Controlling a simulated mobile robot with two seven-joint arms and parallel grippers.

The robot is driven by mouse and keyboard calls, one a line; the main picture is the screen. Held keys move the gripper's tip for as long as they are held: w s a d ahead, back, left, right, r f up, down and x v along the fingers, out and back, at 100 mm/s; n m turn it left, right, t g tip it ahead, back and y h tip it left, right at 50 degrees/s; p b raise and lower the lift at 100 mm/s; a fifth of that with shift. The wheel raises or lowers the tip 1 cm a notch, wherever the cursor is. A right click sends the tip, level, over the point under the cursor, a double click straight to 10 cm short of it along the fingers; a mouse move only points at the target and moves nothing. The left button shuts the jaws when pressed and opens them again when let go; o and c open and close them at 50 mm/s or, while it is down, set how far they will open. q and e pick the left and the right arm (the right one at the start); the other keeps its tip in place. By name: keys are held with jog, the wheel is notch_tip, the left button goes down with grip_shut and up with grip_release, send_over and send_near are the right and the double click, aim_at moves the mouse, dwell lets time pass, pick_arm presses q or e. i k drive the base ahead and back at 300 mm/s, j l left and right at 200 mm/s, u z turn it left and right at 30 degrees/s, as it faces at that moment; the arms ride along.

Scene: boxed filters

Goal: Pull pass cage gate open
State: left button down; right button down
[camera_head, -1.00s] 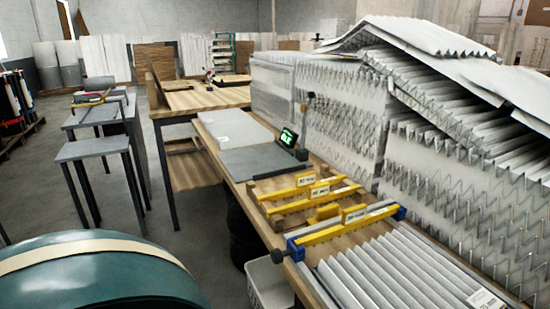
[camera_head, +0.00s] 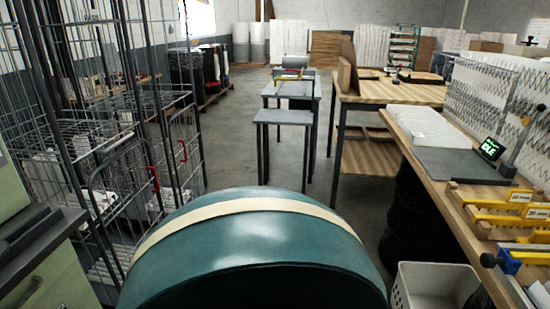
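A tall grey wire cage (camera_head: 106,92) stands on the left, beyond a green cabinet. It has vertical bar panels and a lower mesh front section with a rounded frame (camera_head: 90,196). One red handle (camera_head: 183,151) is on its right side and another red handle (camera_head: 154,179) is lower and nearer. Pale items show behind the wires. The bars overlap, so I cannot tell which panel is the gate or whether it is shut. Neither of my grippers is in view.
A green cabinet with a dark top (camera_head: 30,245) stands at the near left. A grey stool (camera_head: 283,117) and wooden table (camera_head: 390,90) stand ahead. A workbench (camera_head: 455,180) runs along the right, with a white bin (camera_head: 432,288) below. Grey floor (camera_head: 232,150) between cage and stool is clear.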

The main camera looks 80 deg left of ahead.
aim_at(194, 104)
jog(key=u, duration=3.15)
jog(key=k+l+u, duration=0.15)
jog(key=l, duration=0.2)
jog(key=k+l+u, duration=0.1)
jog(key=l, duration=0.25)
jog(key=i+l, duration=0.1)
jog(key=k+j+z, duration=0.1)
jog(key=j, duration=0.2)
jog(key=i+z, duration=0.35)
jog(key=i, duration=0.35)
jog(key=i+j+z, duration=0.1)
jog(key=i+z, duration=0.3)
jog(key=i, duration=1.1)
jog(key=i+l, duration=0.15)
jog(key=i, duration=0.65)
jog(key=i+u, duration=0.35)
jog(key=i+l+u, duration=0.1)
jog(key=i+u, duration=0.25)
jog(key=i, duration=0.15)
jog(key=i+l+u, duration=0.2)
jog(key=i+u, duration=0.15)
jog(key=i, duration=0.05)
